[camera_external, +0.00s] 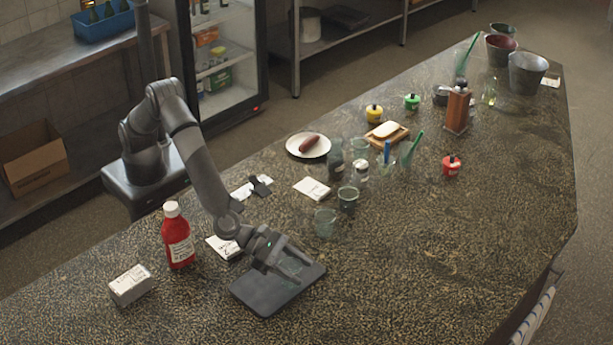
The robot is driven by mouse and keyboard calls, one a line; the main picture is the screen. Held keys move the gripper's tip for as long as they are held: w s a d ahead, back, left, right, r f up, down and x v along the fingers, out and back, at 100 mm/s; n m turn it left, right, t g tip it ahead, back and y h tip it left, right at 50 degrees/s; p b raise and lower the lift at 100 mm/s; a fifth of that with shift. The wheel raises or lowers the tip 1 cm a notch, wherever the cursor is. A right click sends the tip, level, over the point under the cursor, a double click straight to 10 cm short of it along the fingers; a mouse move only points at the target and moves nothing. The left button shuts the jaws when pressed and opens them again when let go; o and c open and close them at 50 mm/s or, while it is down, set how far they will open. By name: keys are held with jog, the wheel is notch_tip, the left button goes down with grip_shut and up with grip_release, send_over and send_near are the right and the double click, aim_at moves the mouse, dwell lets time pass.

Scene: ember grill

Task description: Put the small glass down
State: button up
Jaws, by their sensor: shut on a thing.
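My gripper (297,266) is low over a black tray (262,301) at the front of the counter, its fingers pointing right. It is shut on the small glass, which hardly shows between the fingers. I cannot tell whether the glass touches the tray. Other glasses stand just behind: a clear greenish one (325,224) and a darker one (348,200).
Behind stand a plate with a sausage (308,145), jars and a red-lidded pot (451,166). The counter (430,260) right of the tray is clear.

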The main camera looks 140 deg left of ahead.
jog(key=shift+f, duration=0.15)
jog(key=o, duration=1)
